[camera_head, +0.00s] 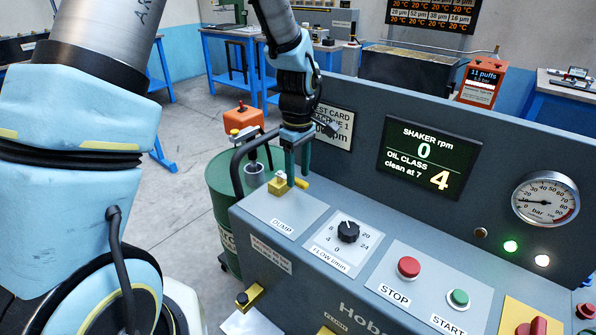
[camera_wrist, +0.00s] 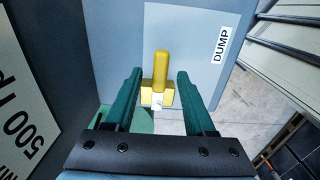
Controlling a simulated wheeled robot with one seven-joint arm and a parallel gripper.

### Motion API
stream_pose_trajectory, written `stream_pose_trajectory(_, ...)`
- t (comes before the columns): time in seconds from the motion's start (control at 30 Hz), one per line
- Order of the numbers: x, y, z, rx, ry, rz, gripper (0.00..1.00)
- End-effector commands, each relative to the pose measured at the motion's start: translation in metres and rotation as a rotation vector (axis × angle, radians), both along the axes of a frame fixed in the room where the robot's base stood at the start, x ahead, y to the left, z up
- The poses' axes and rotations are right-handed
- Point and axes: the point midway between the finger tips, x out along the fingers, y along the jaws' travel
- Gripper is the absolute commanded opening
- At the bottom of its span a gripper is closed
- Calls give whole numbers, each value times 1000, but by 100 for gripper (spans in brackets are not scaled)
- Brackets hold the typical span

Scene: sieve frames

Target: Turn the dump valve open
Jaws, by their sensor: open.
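The dump valve is a small yellow block (camera_head: 279,186) on the light DUMP plate (camera_head: 268,213) at the left end of the console. In the wrist view the lever (camera_wrist: 161,66) runs straight up from the yellow block (camera_wrist: 147,97). My gripper (camera_head: 297,170) is open, with green fingers pointing down over the valve. In the wrist view my gripper (camera_wrist: 158,75) has one finger on each side of the lever, with a gap on both sides. The fingers partly hide the valve in the head view.
A black tube rail (camera_head: 238,165) and a green drum (camera_head: 222,200) stand left of the valve. The back panel with a test card (camera_head: 334,128) rises close behind my gripper. A flow knob (camera_head: 347,232), STOP button (camera_head: 408,267) and START button (camera_head: 458,299) lie to the right.

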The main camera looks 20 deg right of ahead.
Motion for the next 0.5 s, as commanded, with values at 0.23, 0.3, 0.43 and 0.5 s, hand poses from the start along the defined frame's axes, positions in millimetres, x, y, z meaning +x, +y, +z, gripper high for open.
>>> stream_pose_trajectory(0.23,0,0,-11,0,1,0,55)
stream_pose_trajectory(0.3,0,0,-11,-1,0,0,55)
stream_pose_trajectory(0.43,0,0,-11,0,0,0,54)
stream_pose_trajectory(0.5,0,0,-11,0,0,0,46)
